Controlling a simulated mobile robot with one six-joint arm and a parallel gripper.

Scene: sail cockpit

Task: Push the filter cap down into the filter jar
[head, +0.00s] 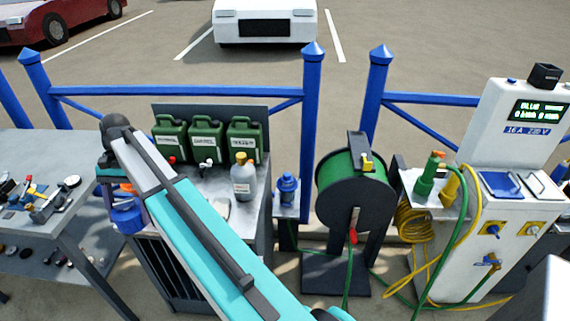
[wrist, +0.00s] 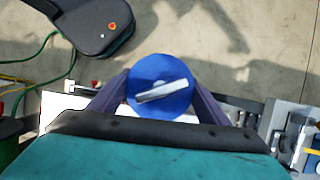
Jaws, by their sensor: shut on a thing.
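In the wrist view the filter cap (wrist: 150,78) is a round blue disc with a pale bar across its top. The two dark fingers of my gripper (wrist: 159,100) are shut on its sides. In the head view my gripper (head: 127,188) is partly hidden behind my arm, at the left table's edge. A blue round body (head: 127,217) shows right below it; I cannot tell whether this is the cap alone or also the filter jar. No jar shows clearly under the cap in the wrist view, where the disc hides what is below.
A blue bottle-like thing (head: 287,189) stands on a small shelf. Green canisters (head: 207,139) and a grey bottle (head: 243,180) stand on the cabinet. A hose reel (head: 353,190) and a white power post (head: 520,150) stand to the right. Tools lie on the left table (head: 25,150).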

